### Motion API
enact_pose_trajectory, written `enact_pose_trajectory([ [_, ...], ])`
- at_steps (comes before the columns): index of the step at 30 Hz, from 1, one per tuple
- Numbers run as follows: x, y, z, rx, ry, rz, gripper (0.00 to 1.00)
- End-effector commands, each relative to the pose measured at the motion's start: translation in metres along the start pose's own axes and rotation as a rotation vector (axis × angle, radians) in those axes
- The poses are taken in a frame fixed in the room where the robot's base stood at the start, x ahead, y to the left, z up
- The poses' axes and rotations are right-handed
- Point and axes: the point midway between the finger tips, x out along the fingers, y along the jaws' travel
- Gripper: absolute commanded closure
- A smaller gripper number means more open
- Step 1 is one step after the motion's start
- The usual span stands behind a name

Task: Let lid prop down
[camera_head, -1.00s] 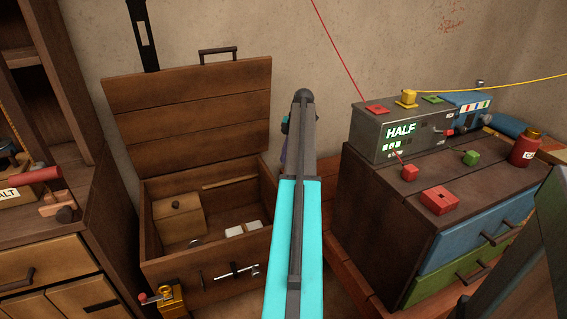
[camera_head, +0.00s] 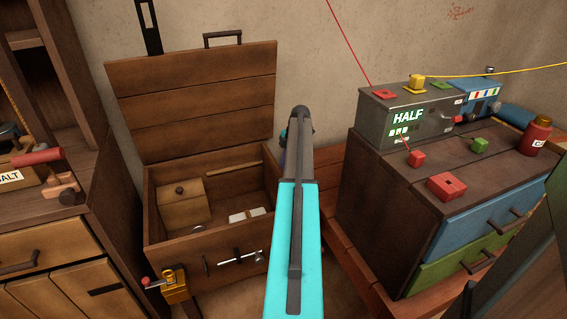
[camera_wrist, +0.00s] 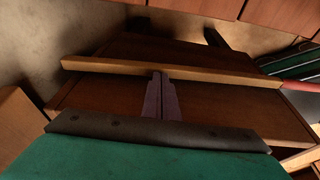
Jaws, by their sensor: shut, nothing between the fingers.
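A wooden chest (camera_head: 196,255) stands against the wall with its plank lid (camera_head: 192,95) raised and leaning back. A thin light wooden stick (camera_head: 233,175) lies slanted inside near the back; I cannot tell whether it is the lid prop. No prop is seen holding the lid. My gripper is mostly hidden behind my arm in the head view, right of the chest. In the wrist view my gripper (camera_wrist: 162,97) has its purple-grey fingers together and empty, in front of a brown wooden surface. I cannot tell whether they touch it.
Inside the chest are a small wooden box (camera_head: 182,203) and pale blocks. A brass fitting (camera_head: 174,286) is at its front. Wooden cabinets (camera_head: 60,240) stand left.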

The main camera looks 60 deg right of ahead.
Motion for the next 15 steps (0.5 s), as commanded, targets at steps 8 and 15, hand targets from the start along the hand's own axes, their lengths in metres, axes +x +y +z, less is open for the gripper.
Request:
enact_pose_trajectory([
  [8,0.0055,0.0005,0.0016,-0.001,0.0,0.001,1.0],
  [15,0.0066,0.0007,0.0019,0.0,0.0,0.0,1.0],
])
